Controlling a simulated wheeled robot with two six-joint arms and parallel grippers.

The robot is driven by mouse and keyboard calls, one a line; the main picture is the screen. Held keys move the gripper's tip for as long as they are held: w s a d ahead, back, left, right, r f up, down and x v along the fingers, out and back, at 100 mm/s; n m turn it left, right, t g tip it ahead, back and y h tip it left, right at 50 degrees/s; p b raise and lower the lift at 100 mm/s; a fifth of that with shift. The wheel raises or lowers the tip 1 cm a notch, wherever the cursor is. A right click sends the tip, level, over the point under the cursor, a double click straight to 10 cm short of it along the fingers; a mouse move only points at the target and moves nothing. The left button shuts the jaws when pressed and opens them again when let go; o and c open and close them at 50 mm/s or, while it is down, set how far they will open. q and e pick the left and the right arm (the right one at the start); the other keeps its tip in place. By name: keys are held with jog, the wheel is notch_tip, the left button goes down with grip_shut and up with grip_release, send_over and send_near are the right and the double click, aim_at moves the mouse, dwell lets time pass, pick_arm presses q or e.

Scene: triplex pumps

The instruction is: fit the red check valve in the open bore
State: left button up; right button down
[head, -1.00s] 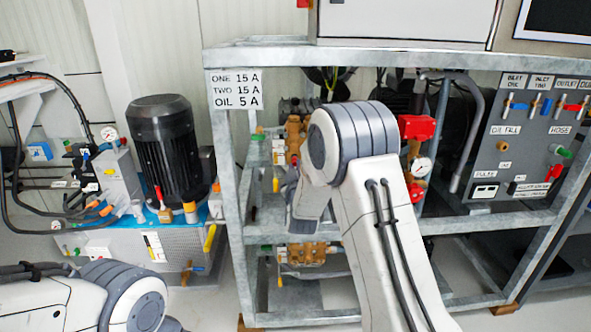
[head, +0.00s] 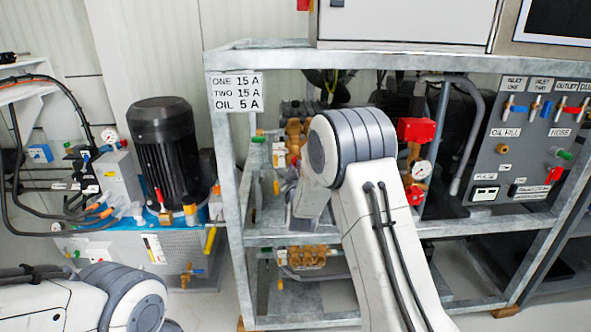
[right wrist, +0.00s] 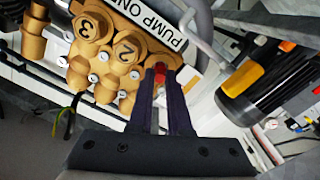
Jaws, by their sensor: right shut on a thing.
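The red check valve (right wrist: 159,73) shows as a small red piece between the tips of my right gripper (right wrist: 157,80) in the right wrist view. The gripper is shut on it, and the dark fingers cover most of it. The valve is at the brass pump head (right wrist: 104,52), beside the cap marked 2 (right wrist: 128,48). The open bore is hidden behind the fingers and valve, so I cannot tell how far in the valve sits. In the head view, my right arm partly hides the brass pump (head: 296,135). My left gripper is out of view.
The pump stands inside a grey steel frame (head: 400,57), whose bars are close to my right arm. A red block with a gauge (head: 420,169) is to the right of the arm. A black motor (head: 168,150) stands at left. A valve panel (head: 510,140) is at right.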

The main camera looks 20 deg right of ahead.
jog(key=shift+x, duration=0.85)
dwell(0.4)
jog(key=c, duration=0.8)
grip_release()
